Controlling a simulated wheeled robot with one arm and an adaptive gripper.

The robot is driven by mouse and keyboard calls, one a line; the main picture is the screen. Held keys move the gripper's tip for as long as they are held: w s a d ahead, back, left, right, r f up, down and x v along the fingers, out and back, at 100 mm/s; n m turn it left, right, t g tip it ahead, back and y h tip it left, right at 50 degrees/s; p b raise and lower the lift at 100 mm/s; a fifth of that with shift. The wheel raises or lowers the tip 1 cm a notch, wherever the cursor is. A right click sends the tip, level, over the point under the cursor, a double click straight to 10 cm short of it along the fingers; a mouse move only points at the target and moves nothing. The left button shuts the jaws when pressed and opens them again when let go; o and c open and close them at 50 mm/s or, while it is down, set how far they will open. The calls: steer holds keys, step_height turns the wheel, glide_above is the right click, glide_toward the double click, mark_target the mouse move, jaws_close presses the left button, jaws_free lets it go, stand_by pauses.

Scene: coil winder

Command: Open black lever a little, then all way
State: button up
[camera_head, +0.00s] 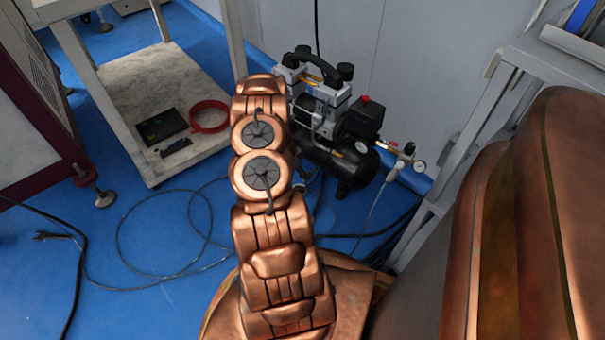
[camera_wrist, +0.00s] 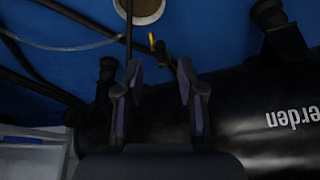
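The air compressor stands on the floor behind my arm in the head view, with its black tank (camera_head: 352,166) lowest. In the wrist view the tank (camera_wrist: 240,105) fills the right and lower part, with upside-down white lettering. A small dark piece, apparently the black lever (camera_wrist: 163,52), sits beside a brass-coloured fitting (camera_wrist: 152,40) just beyond my fingertips. Its exact angle is too dark to tell. My gripper (camera_wrist: 160,80) is open, fingers apart on either side of the line to the lever, with nothing seen between them. My arm hides the gripper in the head view.
Black rubber-like feet (camera_wrist: 107,70) show beside the tank. Cables and a thin hose (camera_head: 150,270) lie on the blue floor. A white-shelved table (camera_head: 125,85) stands left, with a red coil (camera_head: 209,116) on its shelf. A grey frame (camera_head: 470,125) stands right.

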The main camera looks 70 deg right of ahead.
steer(key=shift+x, duration=1.1)
steer(key=shift+c, duration=0.4)
jaws_close()
